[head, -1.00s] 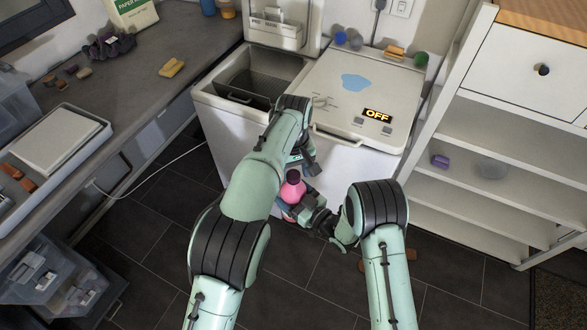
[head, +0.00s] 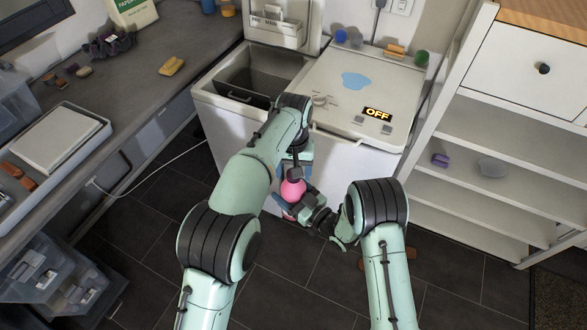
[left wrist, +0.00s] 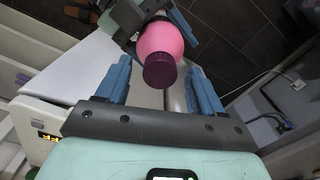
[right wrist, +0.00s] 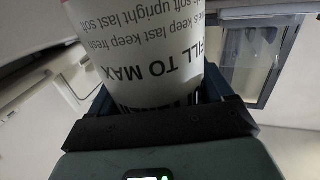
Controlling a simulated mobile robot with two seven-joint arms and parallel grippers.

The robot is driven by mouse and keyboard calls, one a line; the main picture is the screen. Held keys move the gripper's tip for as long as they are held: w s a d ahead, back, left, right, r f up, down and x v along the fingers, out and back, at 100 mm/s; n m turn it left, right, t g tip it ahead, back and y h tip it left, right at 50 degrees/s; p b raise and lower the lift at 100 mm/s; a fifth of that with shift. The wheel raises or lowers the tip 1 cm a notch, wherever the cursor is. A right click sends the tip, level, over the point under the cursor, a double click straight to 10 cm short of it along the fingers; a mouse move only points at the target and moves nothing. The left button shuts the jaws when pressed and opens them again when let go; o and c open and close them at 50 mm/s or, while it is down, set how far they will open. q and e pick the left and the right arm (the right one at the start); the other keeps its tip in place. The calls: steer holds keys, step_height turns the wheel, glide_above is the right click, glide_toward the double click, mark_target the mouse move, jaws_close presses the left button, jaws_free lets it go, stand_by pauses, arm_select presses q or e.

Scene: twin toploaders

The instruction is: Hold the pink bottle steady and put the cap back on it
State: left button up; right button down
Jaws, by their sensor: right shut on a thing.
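The pink bottle (head: 292,188) is upright in front of the white machine, held above the floor. My right gripper (head: 301,203) is shut around its body. The right wrist view shows a white, printed part of the bottle (right wrist: 150,50) between the fingers. The left wrist view shows the bottle's pink upper part (left wrist: 162,38) with the dark purple cap (left wrist: 160,71) at its top. Whether the cap is tight cannot be told. My left gripper (left wrist: 162,88) is open, its blue fingers apart on either side of the cap's line. In the head view, my left gripper largely hides the cap.
The white twin-tub machine (head: 335,70) stands just behind the bottle, its left tub open. A grey counter (head: 130,85) with a tray (head: 108,128) is at left. White shelves (head: 470,185) stand at right.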

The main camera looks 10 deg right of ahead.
arm_select(q)
step_height(320, 180, up, 12)
stand_by(0.8)
stand_by(0.5)
